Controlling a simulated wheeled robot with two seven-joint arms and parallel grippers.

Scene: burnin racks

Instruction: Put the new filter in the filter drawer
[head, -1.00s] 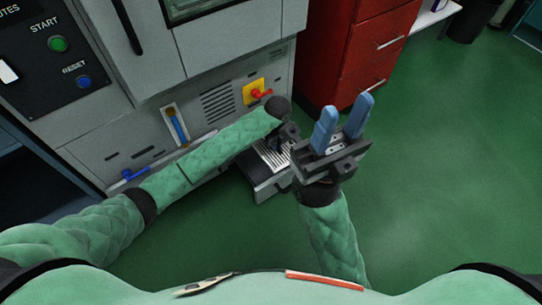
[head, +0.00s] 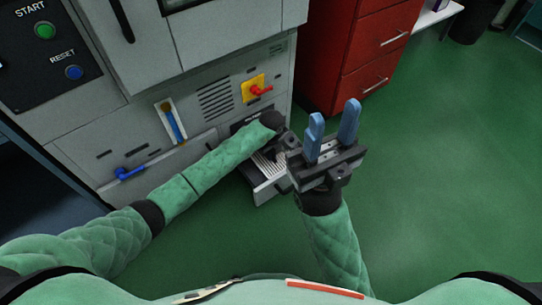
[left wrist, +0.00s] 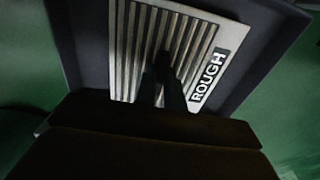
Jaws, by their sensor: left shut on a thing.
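The filter drawer (head: 272,190) is pulled out at the foot of the grey machine. A filter with pale pleats and a label reading ROUGH shows in the left wrist view (left wrist: 141,40), with the dark drawer walls (left wrist: 262,70) around it; whether it is fully seated I cannot tell. My left gripper (left wrist: 166,68) is shut on the filter near its middle. In the head view the left gripper is mostly hidden behind its wrist and my right gripper. My right gripper (head: 331,133), with blue fingers, is open and empty, in front of and right of the drawer.
The grey machine carries a yellow plate with a red switch (head: 257,89) above the drawer and a blue-handled lever (head: 130,171) to the left. A red cabinet (head: 350,60) stands to the right. Green floor (head: 440,180) is free on the right.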

